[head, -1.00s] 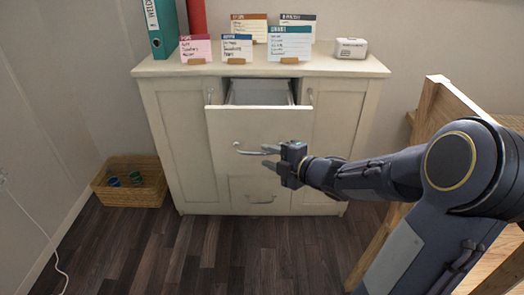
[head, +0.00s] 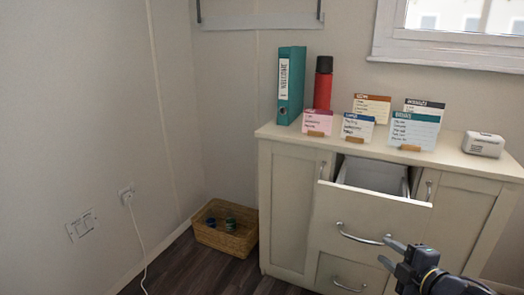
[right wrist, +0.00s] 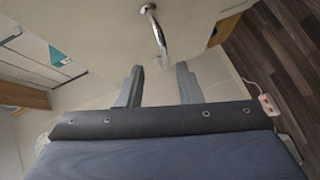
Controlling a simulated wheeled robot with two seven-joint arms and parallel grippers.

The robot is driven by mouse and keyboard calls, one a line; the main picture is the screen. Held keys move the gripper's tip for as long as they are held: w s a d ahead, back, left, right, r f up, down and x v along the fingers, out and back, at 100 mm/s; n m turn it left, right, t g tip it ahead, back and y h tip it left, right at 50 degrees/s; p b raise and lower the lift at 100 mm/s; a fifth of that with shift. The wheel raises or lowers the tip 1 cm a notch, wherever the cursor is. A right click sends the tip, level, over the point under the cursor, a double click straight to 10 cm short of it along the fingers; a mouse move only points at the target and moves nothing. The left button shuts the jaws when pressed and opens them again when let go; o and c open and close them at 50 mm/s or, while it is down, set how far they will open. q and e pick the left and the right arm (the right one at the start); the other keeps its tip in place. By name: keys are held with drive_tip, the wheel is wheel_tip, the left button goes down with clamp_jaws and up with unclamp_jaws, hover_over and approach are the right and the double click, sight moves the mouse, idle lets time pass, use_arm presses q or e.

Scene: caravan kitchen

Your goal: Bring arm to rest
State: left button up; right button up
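My right gripper (head: 387,251) is at the lower right of the head view, by the right end of the curved metal handle (head: 357,234) of the open top drawer (head: 350,207). In the right wrist view its two fingers (right wrist: 158,80) are spread with an empty gap between them. The handle (right wrist: 155,32) shows just beyond the fingertips, and I see no grip on it. Most of my right arm is outside the head view. My left gripper is in neither view.
The cream cabinet (head: 285,205) carries a teal binder (head: 290,88), a red bottle (head: 323,82), several cards and a white box (head: 483,144). A wicker basket (head: 225,238) stands on the floor at left. A white cord (head: 136,230) hangs from the wall.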

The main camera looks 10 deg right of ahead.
drive_tip(key=s+a+f+m+g+y+p, duration=0.1)
drive_tip(key=s+a+m+g, duration=0.4)
drive_tip(key=s+a+m, duration=0.45)
drive_tip(key=s+a+f+m+g, duration=0.2)
drive_tip(key=s+a+m+g, duration=0.3)
drive_tip(key=s+m, duration=0.6)
wheel_tip(320, 180, up, 34)
drive_tip(key=s+n+p, duration=0.1)
drive_tip(key=p, duration=3.2)
drive_tip(key=shift+n+t, duration=0.3)
drive_tip(key=shift+n, duration=0.05)
